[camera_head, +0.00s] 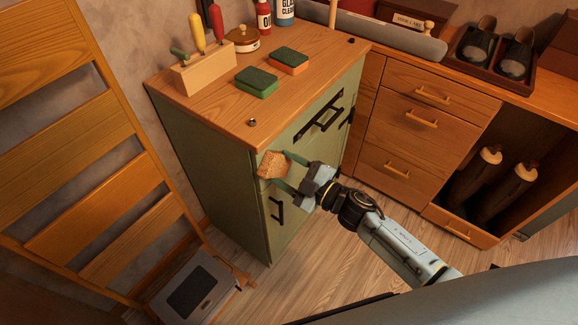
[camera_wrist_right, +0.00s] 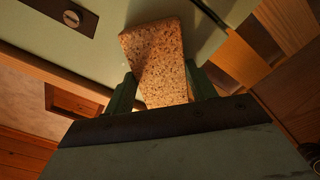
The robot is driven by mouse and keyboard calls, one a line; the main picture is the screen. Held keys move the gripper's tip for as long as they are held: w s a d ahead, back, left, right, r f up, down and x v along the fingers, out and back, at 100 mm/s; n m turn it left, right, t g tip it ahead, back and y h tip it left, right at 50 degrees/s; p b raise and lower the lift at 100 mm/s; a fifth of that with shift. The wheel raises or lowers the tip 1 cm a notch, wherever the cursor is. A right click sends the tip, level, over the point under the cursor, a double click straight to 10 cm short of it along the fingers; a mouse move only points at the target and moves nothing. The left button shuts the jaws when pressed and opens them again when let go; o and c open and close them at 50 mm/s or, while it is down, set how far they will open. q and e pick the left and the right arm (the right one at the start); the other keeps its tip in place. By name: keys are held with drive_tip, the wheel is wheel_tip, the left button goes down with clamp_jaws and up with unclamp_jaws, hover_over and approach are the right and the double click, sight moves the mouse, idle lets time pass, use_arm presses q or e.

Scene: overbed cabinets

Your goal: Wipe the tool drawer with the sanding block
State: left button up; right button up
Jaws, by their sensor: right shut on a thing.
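The sanding block (camera_head: 273,164) is a brown, speckled block in my right gripper (camera_head: 283,174), in front of the green cabinet. It also shows in the right wrist view (camera_wrist_right: 158,62), between the two green fingers. The tool drawer appears to be the green upper drawer (camera_head: 291,139) with a long black handle (camera_head: 320,115), under the wooden top. It looks shut. The block is close to the left end of the drawer front; I cannot tell whether they touch. My left gripper is not in view.
A wooden ladder (camera_head: 95,175) leans at left. A grey case (camera_head: 192,288) lies on the floor. Wooden drawers (camera_head: 425,125) stand at right.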

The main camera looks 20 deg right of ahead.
sight(281, 168)
drive_tip(key=shift+s+a, duration=0.1)
drive_tip(key=shift+s, duration=0.05)
drive_tip(key=p+v, duration=0.1)
drive_tip(key=v, duration=0.3)
drive_tip(key=shift+p+v, duration=0.4)
drive_tip(key=shift+v, duration=0.5)
drive_tip(key=v, duration=0.3)
drive_tip(key=shift+p, duration=0.3)
